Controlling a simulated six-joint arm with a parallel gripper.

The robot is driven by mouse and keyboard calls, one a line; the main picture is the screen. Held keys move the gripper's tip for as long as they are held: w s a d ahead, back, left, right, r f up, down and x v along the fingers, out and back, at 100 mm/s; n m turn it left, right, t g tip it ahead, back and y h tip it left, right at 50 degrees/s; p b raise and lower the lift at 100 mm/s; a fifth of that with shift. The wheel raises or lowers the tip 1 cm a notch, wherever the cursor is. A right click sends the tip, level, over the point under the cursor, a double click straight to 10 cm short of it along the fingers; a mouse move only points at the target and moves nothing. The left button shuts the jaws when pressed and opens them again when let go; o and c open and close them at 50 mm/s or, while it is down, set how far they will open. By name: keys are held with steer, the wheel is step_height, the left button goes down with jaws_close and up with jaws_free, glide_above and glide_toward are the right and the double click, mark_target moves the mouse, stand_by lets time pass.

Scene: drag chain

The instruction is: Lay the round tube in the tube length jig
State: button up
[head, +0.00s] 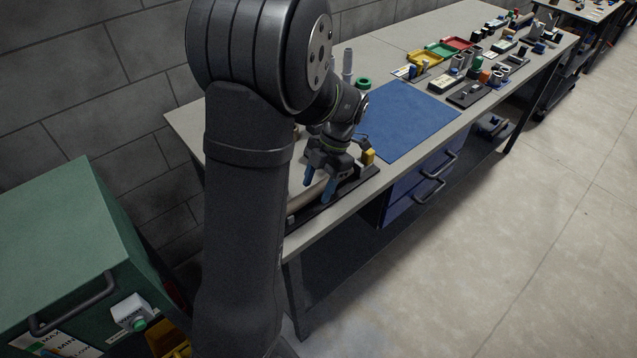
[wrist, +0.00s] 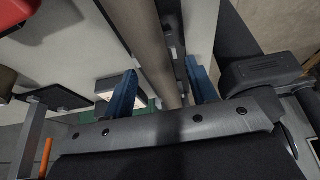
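The round tube (head: 305,198) is a long beige-grey cylinder at the near end of the bench, partly hidden behind my arm and gripper. The tube length jig (head: 342,187) seems to be the long dark base along the bench edge, with a yellow block (head: 368,156) at its far end. The tube lies along the jig; I cannot tell whether it is seated in it. My gripper (head: 318,182) is low over the tube, blue fingers pointing down. In the wrist view the tube (wrist: 150,40) runs between the two spread fingers (wrist: 163,88), with gaps on both sides.
A blue mat (head: 410,118) lies clear beyond the jig. A green ring (head: 363,83) and pale upright cylinders (head: 347,62) stand behind it. Coloured trays (head: 440,49) and several small parts fill the far bench. A green cabinet (head: 65,250) stands at the left.

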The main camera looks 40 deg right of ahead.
steer(key=v, duration=1.7)
steer(key=shift+r, duration=0.25)
steer(key=shift+f, duration=0.1)
steer(key=x, duration=1.7)
steer(key=shift+f, duration=0.15)
steer(key=shift+d+r, duration=0.1)
steer(key=shift+r, duration=0.1)
